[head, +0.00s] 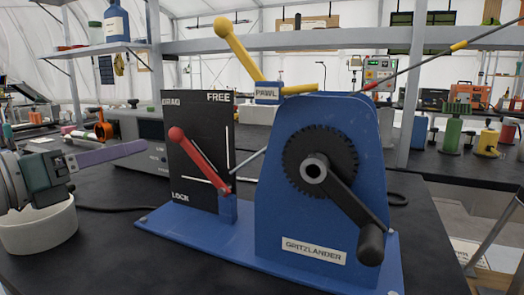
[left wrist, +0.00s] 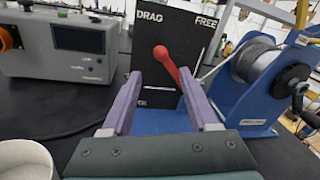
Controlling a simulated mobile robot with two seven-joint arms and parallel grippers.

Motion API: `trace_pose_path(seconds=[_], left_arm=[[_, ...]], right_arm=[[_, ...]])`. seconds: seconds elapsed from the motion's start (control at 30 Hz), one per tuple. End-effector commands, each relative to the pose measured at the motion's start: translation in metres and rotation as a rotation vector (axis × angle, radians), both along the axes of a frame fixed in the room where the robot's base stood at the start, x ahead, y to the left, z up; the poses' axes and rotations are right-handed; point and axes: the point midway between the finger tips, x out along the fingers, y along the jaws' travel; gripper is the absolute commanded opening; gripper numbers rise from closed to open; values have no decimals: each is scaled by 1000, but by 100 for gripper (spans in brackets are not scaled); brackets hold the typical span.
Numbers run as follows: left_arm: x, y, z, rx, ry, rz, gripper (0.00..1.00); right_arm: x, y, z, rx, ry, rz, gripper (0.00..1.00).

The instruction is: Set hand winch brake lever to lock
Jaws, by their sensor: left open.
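The blue hand winch (head: 310,200) stands on the black table, with a black gear and a crank handle on its front. Its brake lever (head: 200,158) is red with a ball knob. The lever tilts up and left in front of a black panel (head: 190,115) marked DRAG, FREE and LOCK. The knob is between the DRAG and LOCK marks. My left gripper (head: 143,150) is left of the panel, apart from the lever. In the left wrist view its purple fingers (left wrist: 160,108) are open, and the red lever (left wrist: 167,65) shows beyond them. My right gripper is not in view.
A yellow pawl lever (head: 238,55) rises above the winch. A white round container (head: 40,225) stands under my left gripper. A grey box with a screen (left wrist: 75,48) is behind, left of the panel. A shelf crosses the back.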

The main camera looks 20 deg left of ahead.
Motion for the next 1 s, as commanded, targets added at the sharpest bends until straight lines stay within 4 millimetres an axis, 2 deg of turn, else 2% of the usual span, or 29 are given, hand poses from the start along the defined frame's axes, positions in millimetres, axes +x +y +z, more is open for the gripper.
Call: trace_pose_path(seconds=[0.5, 0.7, 1.0], left_arm=[[77, -18, 2, -9, -3, 1, 60], [91, -21, 2, -5, -1, 2, 60], [92, -22, 2, -5, -1, 1, 60]], right_arm=[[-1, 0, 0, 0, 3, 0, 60], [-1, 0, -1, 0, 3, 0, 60], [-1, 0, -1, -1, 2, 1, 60]])
